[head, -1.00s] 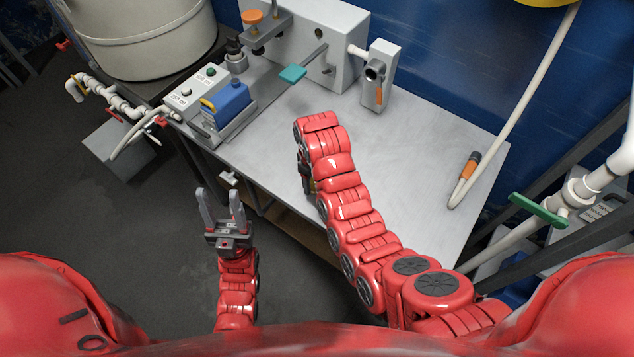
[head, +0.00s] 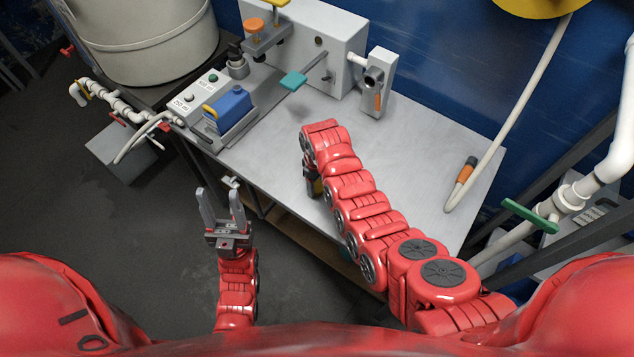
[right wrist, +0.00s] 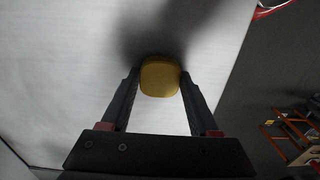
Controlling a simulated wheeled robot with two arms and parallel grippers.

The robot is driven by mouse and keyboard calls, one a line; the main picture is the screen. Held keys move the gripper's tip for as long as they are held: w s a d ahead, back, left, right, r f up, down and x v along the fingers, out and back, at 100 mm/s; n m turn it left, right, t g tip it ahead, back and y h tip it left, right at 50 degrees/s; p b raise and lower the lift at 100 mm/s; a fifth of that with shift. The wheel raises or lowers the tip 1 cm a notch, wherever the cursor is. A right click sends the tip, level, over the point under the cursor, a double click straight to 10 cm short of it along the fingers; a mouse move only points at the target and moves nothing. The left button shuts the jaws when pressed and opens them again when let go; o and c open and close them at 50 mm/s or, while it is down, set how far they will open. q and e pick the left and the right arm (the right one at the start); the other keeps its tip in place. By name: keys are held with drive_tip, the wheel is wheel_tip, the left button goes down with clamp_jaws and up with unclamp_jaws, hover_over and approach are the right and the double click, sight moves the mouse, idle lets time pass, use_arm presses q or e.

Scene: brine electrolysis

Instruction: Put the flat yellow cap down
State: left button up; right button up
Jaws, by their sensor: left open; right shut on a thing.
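The flat yellow cap (right wrist: 160,77) is held between the two fingers of my right gripper (right wrist: 157,82) in the right wrist view. It shows as a rounded yellow face close to the pale tabletop, near the table's edge. I cannot tell whether it touches the top. In the head view my right gripper (head: 312,182) is mostly hidden under my red right arm, by the table's front edge, and a bit of yellow shows there. My left gripper (head: 223,212) is open and empty, over the floor in front of the table.
The grey table (head: 420,150) is clear in its middle and right. A hose with an orange end (head: 465,172) lies at the right.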

drive_tip(key=o, duration=0.9)
drive_tip(key=shift+f, duration=0.15)
drive_tip(key=shift+c, duration=0.2)
drive_tip(key=o, duration=0.5)
drive_tip(key=shift+c, duration=0.2)
